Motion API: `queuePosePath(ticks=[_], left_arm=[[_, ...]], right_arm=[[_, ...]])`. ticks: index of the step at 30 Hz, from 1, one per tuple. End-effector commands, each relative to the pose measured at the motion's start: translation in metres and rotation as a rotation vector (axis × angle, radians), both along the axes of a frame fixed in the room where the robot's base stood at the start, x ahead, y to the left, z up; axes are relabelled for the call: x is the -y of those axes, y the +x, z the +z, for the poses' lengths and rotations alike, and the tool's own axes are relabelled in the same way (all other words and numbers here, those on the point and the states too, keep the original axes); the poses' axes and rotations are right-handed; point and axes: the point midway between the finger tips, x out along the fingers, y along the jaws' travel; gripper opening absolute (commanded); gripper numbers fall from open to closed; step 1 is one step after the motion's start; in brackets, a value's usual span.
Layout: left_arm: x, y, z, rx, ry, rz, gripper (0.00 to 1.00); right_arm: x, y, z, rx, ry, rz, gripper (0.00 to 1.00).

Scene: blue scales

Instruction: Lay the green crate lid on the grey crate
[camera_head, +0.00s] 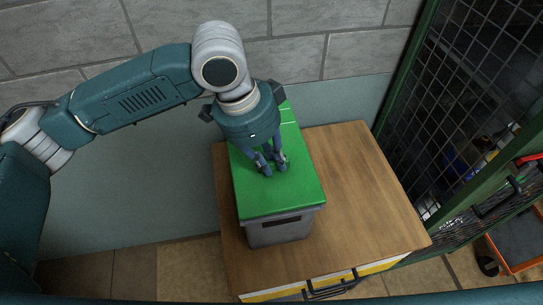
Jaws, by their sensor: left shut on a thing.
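The green crate lid (282,196) lies flat over the top of the grey crate (279,229). The crate stands on a wooden-topped cabinet (364,203), and its near wall with a dark handle slot shows below the lid's edge. My left gripper (273,171) points down at the middle of the lid, with its fingers close together and shut on the lid. The gripped part is hidden by the fingers. Whether the lid rests fully on the rim all around cannot be told from this angle. My right gripper is not in view.
The cabinet top is clear to the right of the crate. A drawer with a black handle (331,289) is at its front. A green-framed mesh cage (470,95) stands at the right, a grey block wall (330,50) behind. An orange-edged cart (519,245) sits at the lower right.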

Motion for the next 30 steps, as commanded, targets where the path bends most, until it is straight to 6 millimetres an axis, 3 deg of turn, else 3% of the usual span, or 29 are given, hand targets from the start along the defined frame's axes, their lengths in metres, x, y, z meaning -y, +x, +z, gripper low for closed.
queuePosePath(ticks=[11,12,15,30], left_arm=[[0.0,0.0,0.0,0.001,-0.001,0.0,0.0],[0.0,0.0,0.0,0.001,-0.001,0.0,0.22],[0.0,0.0,0.0,0.001,-0.001,0.0,0.38],[0.0,0.0,0.009,-0.001,0.001,0.0,0.38]], right_arm=[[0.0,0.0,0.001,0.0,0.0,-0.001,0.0],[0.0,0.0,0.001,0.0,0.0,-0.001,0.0],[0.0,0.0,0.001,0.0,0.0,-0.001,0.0],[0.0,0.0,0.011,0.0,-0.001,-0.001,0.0]])
